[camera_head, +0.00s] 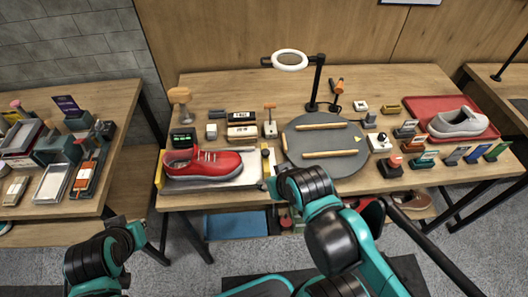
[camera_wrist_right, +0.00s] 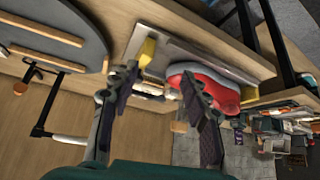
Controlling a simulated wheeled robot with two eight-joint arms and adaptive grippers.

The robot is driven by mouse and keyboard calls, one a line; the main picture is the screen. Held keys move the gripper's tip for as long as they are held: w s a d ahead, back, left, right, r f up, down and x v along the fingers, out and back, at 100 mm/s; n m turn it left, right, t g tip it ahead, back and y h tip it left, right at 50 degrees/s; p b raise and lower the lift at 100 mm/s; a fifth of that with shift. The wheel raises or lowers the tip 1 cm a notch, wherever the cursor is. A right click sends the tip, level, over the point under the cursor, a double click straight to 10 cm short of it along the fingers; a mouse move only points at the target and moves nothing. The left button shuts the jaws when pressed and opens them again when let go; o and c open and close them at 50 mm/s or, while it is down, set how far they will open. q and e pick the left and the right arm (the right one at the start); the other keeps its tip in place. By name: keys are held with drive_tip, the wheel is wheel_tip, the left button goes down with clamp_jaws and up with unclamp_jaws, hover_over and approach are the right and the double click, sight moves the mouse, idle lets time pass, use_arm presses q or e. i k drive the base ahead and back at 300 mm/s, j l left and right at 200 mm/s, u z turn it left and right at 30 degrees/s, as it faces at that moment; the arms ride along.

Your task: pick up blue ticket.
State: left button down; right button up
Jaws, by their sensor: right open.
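The blue ticket (camera_head: 475,154) stands in a small holder near the front right of the table, in a row of several coloured tickets. It does not show clearly in the right wrist view. My right gripper (camera_head: 268,185) is at the table's front edge, beside the red sneaker and well left of the ticket. In the right wrist view my right gripper (camera_wrist_right: 158,82) is open, with nothing between its fingers. My left gripper (camera_head: 130,228) is low at the left, in front of the gap between tables; its jaws are too unclear to judge.
A red sneaker (camera_head: 202,163) lies on a white tray at the left. A round grey mat (camera_head: 325,158) with wooden bars is central, under a ring lamp (camera_head: 290,60). A grey sneaker (camera_head: 458,122) rests on a red tray (camera_head: 430,105) behind the tickets.

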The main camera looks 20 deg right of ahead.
sight(477, 152)
drive_tip(key=k+l+z, duration=0.7)
drive_tip(key=z, duration=1.35)
drive_tip(key=k+l, duration=0.05)
drive_tip(key=l, duration=0.05)
